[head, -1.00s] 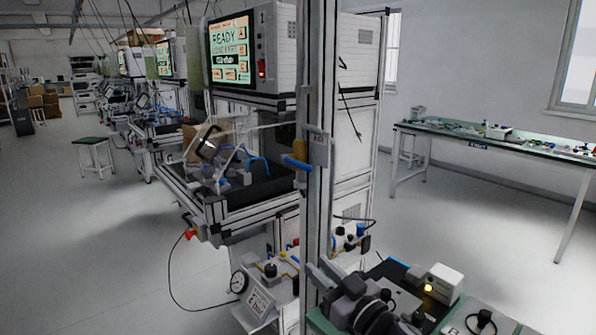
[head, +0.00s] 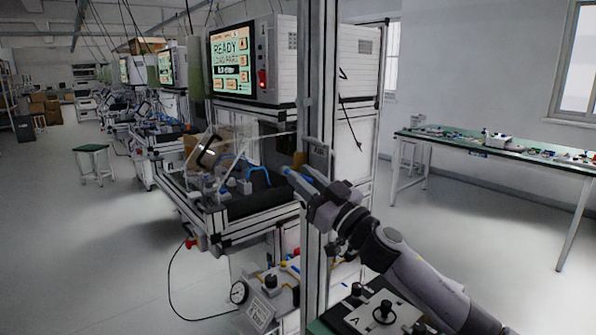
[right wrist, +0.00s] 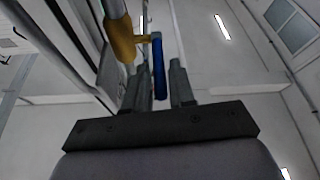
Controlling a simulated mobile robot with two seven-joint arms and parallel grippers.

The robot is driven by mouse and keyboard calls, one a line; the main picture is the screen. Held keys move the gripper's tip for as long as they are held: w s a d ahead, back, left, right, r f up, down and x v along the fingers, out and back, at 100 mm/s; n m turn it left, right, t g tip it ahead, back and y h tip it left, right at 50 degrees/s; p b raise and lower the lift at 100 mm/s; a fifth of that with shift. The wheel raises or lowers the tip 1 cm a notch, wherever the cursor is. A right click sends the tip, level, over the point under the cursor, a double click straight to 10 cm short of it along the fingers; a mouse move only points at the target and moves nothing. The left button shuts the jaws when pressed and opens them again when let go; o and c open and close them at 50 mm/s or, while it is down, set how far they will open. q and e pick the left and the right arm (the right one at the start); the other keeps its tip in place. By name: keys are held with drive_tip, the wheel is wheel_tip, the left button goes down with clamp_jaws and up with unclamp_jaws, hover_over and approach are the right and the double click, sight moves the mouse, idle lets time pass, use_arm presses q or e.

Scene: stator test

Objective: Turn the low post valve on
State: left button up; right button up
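The valve on the aluminium post has a brass body (head: 299,158) and a blue lever (head: 287,172) pointing out to the left. In the right wrist view the brass body (right wrist: 122,40) is at upper left and the blue lever (right wrist: 159,68) reaches down between my fingers. My right gripper (head: 300,180) is at the lever, partly covering it in the head view. In the right wrist view its fingers (right wrist: 156,85) stand apart, one each side of the lever, with a gap visible at the right finger. Contact on the left is unclear. My left gripper is out of view.
The upright post (head: 318,60) stands close in front. A grey tag plate (head: 319,157) is beside the valve. A test bench (head: 215,215) with a screen reading READY (head: 232,60) is behind it. A control panel (head: 372,318) is below my right arm.

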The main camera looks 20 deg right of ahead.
drive_tip(key=shift+x, duration=1.2)
clamp_jaws()
